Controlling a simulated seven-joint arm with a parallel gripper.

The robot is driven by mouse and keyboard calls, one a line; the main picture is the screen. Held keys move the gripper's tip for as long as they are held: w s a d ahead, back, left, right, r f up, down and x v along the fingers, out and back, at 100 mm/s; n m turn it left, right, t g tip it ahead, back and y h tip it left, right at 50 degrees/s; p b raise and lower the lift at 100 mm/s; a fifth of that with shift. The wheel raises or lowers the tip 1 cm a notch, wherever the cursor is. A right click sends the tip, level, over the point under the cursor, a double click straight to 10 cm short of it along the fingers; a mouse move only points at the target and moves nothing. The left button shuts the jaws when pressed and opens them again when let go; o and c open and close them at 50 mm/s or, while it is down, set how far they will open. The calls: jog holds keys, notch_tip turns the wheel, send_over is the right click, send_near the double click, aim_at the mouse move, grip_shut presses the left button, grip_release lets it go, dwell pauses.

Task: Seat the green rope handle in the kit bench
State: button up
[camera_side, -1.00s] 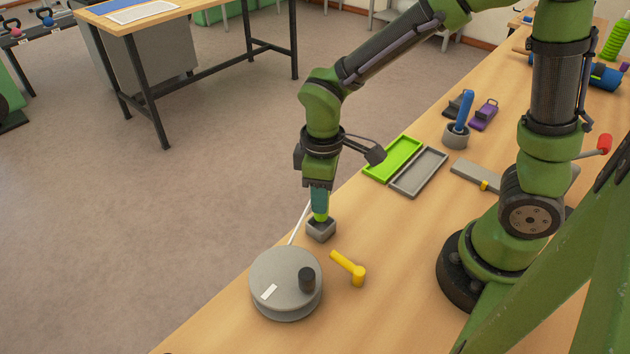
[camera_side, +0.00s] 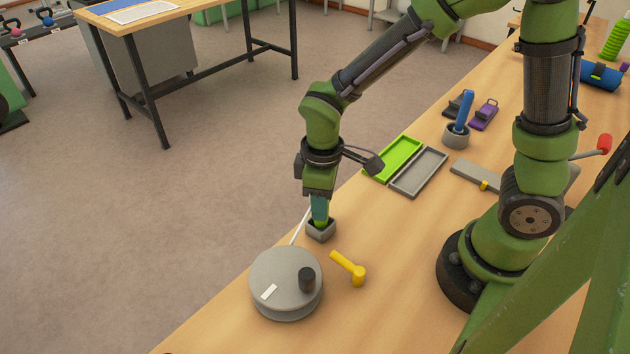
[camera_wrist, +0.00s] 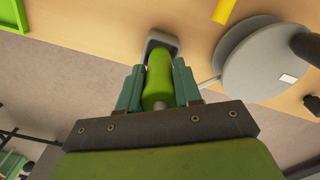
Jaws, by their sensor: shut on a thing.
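The green rope handle (camera_wrist: 158,72) is held upright between the teal fingers of my gripper (camera_wrist: 158,88). My gripper also shows in the side view (camera_side: 319,212), pointing down and shut on the handle. Directly below is a small grey square holder (camera_side: 321,232) on the wooden kit bench (camera_side: 400,265). The handle's lower end appears to be inside the holder's opening, with the fingertips close to its rim. The holder (camera_wrist: 163,37) shows at the handle's far end in the wrist view. How deep the handle sits is hidden.
A round grey drum (camera_side: 282,285) with a black knob stands close in front of the holder. A yellow lever (camera_side: 348,267) lies right of it. A green tray (camera_side: 393,160) and grey tray (camera_side: 418,172) lie behind. A blue handle (camera_side: 464,110) stands in a round grey cup (camera_side: 456,136).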

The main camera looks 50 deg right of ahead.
jog(key=shift+f, duration=0.75)
jog(key=o, duration=1.1)
jog(key=shift+o, duration=0.2)
notch_tip(320, 180, up, 17)
